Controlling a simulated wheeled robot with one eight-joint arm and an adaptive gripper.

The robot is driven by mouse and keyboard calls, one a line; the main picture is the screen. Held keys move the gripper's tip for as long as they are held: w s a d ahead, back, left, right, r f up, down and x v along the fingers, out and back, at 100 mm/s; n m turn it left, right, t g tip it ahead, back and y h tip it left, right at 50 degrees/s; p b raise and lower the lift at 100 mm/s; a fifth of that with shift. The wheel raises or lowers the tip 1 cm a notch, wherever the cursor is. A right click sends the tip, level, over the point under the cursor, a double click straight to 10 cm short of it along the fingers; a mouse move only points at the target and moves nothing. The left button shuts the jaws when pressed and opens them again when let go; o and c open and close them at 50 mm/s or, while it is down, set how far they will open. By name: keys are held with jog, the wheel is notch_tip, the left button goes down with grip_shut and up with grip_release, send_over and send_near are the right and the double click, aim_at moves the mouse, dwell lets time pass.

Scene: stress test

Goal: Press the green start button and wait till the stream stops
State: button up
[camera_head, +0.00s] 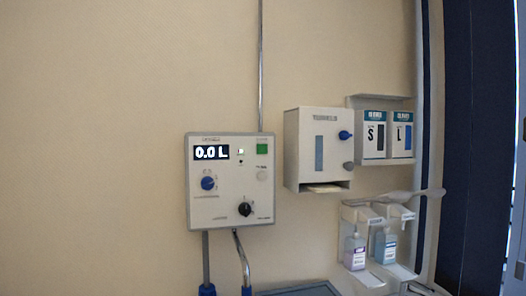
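A pale grey control box (230,205) is mounted on the wall near the middle of the head view. Its display (211,152) reads 0.0 L. The green button (262,149) is at the box's upper right, with a pale round button (262,174) below it. A blue knob (208,183) and a black knob (245,209) sit lower on the panel. A metal spout (242,262) and a grey pipe (205,258) run down from the box. No stream shows. My gripper is not in view.
A towel dispenser (312,151) hangs right of the box, then glove boxes (372,140) marked S and L. Below are bottles (355,251) in holders with a lever arm (415,193) sticking out. A basin edge (300,290) shows at the bottom. The left wall is bare.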

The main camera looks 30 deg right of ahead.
grip_shut()
dwell(1.1)
